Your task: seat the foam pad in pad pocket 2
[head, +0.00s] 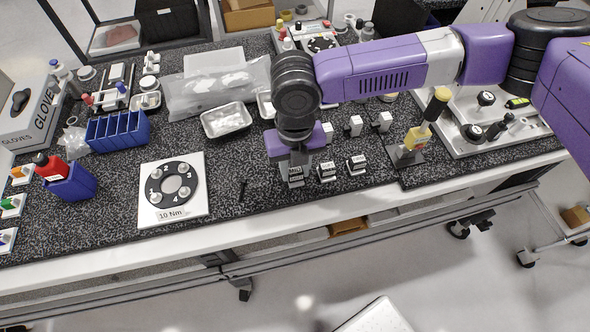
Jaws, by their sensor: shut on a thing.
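My gripper (297,165) points down at the left block of a front row of small labelled blocks. It is shut on a small piece that I take to be the foam pad, though the fingers hide it almost wholly. Whether the piece touches the block cannot be told. The fixture is a black ring (171,203) with a grey centre on a white plate (198,212) marked "10 Nm". It lies left of my gripper. Pale round pockets with small numbers sit around the ring. Pocket 2 seems to be the upper left one (156,174), and I see no pad in it.
Two more labelled blocks, a middle one (327,172) and a right one (357,164), stand right of my gripper. A metal tray (226,133), a blue divided bin (118,144) and a yellow-handled tool (436,103) stand around.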

